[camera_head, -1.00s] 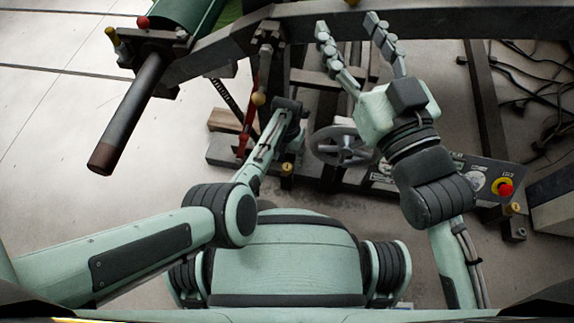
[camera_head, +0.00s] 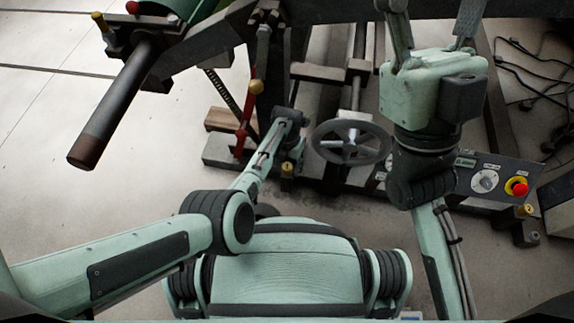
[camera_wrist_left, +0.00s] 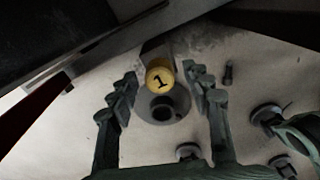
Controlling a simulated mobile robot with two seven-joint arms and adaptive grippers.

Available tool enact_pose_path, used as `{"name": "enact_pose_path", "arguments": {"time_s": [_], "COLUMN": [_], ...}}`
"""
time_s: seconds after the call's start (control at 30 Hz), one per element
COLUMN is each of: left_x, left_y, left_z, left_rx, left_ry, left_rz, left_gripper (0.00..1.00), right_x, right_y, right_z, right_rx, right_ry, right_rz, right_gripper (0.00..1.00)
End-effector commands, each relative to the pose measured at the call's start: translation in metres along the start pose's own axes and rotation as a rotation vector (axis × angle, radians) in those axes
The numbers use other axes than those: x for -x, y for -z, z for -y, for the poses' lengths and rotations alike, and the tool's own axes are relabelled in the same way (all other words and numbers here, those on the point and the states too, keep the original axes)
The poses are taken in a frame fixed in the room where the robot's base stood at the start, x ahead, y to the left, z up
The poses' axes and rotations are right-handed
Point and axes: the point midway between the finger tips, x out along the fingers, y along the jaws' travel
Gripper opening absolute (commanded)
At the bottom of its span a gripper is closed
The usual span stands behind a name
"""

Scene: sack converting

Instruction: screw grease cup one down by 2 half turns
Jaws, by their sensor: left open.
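Grease cup one is the small yellow cap marked 1 (camera_wrist_left: 160,78), on a dark block above a round grey flange. It also shows in the head view (camera_head: 287,168), low on the machine frame, just below my left wrist. My left gripper (camera_wrist_left: 160,74) is open, with one finger on each side of the yellow cap and a gap on both sides. In the head view its fingers are mostly hidden by my wrist. My right gripper (camera_head: 434,20) is raised at upper right, its fingers spread apart and their tips cut off by the top edge.
A grey handwheel (camera_head: 350,142) stands right of cup one. A red lever (camera_head: 243,130) with a yellow ball is to its left. A control panel (camera_head: 470,180) with a red stop button and another yellow cup (camera_head: 526,210) are at right. A dark roller shaft (camera_head: 120,105) juts out at upper left.

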Motion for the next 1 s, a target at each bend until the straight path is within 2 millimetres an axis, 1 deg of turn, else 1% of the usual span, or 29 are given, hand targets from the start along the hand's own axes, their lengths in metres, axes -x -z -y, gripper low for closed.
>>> {"name": "enact_pose_path", "arguments": {"time_s": [0.17, 0.2, 0.5, 0.6, 0.83, 1.0], "left_x": [0.0002, 0.0002, 0.0002, 0.0002, 0.0003, 0.0005], "left_y": [0.0000, 0.0000, 0.0001, 0.0001, 0.0001, 0.0002], "left_z": [-0.0002, -0.0002, -0.0002, -0.0001, 0.0000, -0.0001], "left_rx": [0.000, 0.000, 0.000, 0.000, -0.018, -0.083], "left_ry": [0.000, 0.000, 0.000, 0.000, 0.000, 0.000], "left_rz": [0.000, 0.000, 0.000, 0.000, 0.000, -0.001], "left_gripper": [0.49, 0.48, 0.11, 0.00, 0.00, 0.00], "right_x": [-0.0002, -0.0002, -0.0003, -0.0004, -0.0008, -0.0021], "right_y": [0.0002, 0.0002, 0.0002, 0.0002, 0.0000, -0.0015], "right_z": [-0.0001, -0.0001, -0.0001, 0.0000, 0.0000, 0.0000], "right_rx": [0.000, 0.000, 0.000, 0.000, 0.000, 0.000], "right_ry": [0.000, 0.000, 0.000, 0.000, 0.000, 0.000], "right_rz": [-0.001, -0.001, 0.000, 0.000, 0.002, 0.012], "right_gripper": [0.54, 0.54, 0.54, 0.54, 0.54, 0.54]}}
